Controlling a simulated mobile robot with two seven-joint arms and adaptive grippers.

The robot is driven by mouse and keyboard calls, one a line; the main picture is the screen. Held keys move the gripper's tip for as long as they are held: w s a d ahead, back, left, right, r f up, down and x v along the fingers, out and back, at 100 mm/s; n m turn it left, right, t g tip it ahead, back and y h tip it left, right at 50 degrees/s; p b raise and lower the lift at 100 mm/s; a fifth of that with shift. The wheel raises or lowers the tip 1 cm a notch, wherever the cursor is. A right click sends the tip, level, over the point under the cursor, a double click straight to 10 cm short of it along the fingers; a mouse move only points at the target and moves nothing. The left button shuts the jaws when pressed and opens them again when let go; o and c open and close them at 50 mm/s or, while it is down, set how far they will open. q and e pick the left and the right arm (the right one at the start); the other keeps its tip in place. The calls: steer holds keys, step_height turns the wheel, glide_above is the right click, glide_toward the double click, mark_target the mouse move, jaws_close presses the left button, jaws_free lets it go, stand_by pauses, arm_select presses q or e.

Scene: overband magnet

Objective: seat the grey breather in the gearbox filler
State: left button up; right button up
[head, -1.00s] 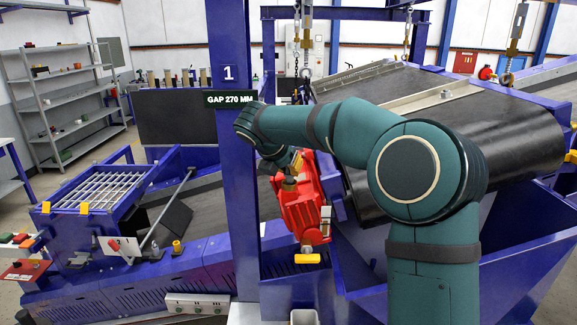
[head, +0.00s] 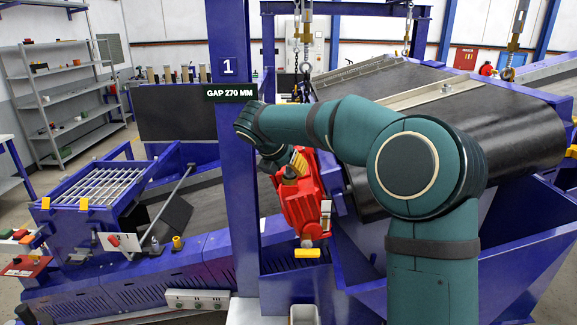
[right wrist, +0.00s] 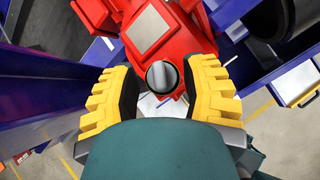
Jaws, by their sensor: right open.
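The red gearbox (head: 300,208) hangs in the middle of the head view, beside the blue post. The grey breather (head: 289,173) stands at the gearbox's upper end, where the filler is; the filler's rim is hidden, so I cannot tell how deep it sits. In the right wrist view the breather (right wrist: 161,77) shows end-on as a round grey top with a dark rim, against the red housing. My right gripper (right wrist: 159,98) is open, its yellow fingers apart on either side with gaps to the breather. In the head view the right gripper (head: 299,161) is partly hidden behind my arm. My left gripper is out of view.
The blue post (head: 232,190) with the gap sign (head: 231,93) stands close left of my right gripper. The black belt drum (head: 460,130) lies to the right. Chains hang above. A grey bin (head: 303,314) stands below the gearbox.

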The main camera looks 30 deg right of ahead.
steer(key=v, duration=1.2)
stand_by(0.3)
